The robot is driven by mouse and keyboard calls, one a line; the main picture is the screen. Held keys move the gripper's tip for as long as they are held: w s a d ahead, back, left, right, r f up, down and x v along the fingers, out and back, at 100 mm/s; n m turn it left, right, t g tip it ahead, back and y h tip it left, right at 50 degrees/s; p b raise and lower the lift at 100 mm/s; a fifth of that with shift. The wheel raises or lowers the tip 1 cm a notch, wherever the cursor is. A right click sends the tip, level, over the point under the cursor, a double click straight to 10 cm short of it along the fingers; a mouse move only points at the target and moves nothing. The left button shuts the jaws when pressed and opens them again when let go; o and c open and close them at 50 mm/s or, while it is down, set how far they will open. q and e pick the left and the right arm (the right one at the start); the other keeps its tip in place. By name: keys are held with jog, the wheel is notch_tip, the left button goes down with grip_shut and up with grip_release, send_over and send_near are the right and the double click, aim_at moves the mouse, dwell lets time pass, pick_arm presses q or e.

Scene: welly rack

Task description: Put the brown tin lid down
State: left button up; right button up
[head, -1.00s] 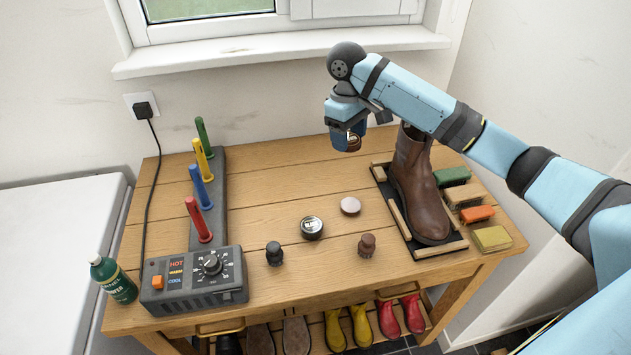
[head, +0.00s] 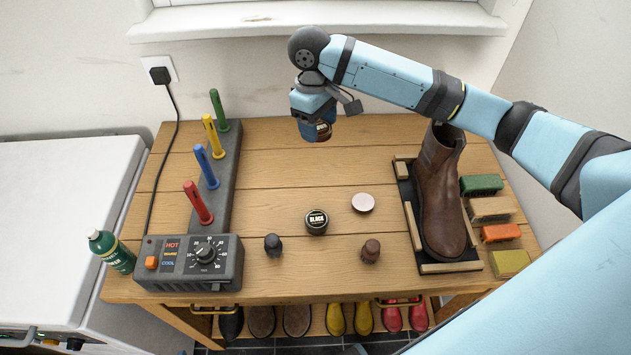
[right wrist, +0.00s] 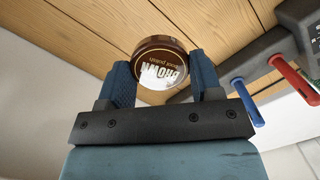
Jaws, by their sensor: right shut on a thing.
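The brown tin lid (right wrist: 160,66) is a round, dark brown lid with "BROWN boot polish" lettering, pinched between the two blue fingers of my right gripper (right wrist: 160,83). In the head view my right gripper (head: 314,128) holds the lid (head: 323,131) above the back middle of the wooden table (head: 280,170), and the lid is partly hidden by the fingers. A pale, pinkish round tin (head: 363,203) lies on the table beside a black tin (head: 316,221) marked "BLACK". My left gripper is out of view.
A brown boot (head: 440,200) stands on a tray at the right, with several brushes or blocks (head: 490,208) beside it. A control box (head: 190,263) and a row of coloured pegs (head: 208,165) are at the left. Two knobbed daubers (head: 370,251) stand at the front. The table's back middle is clear.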

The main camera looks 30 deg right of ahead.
aim_at(318, 189)
notch_tip(318, 189, down, 20)
jog(key=shift+a, duration=0.1)
dwell(0.5)
jog(key=o, duration=0.9)
jog(key=shift+f, duration=0.1)
notch_tip(318, 189, up, 12)
jog(key=w, duration=0.1)
jog(key=shift+a, duration=0.3)
jog(key=shift+w, duration=0.1)
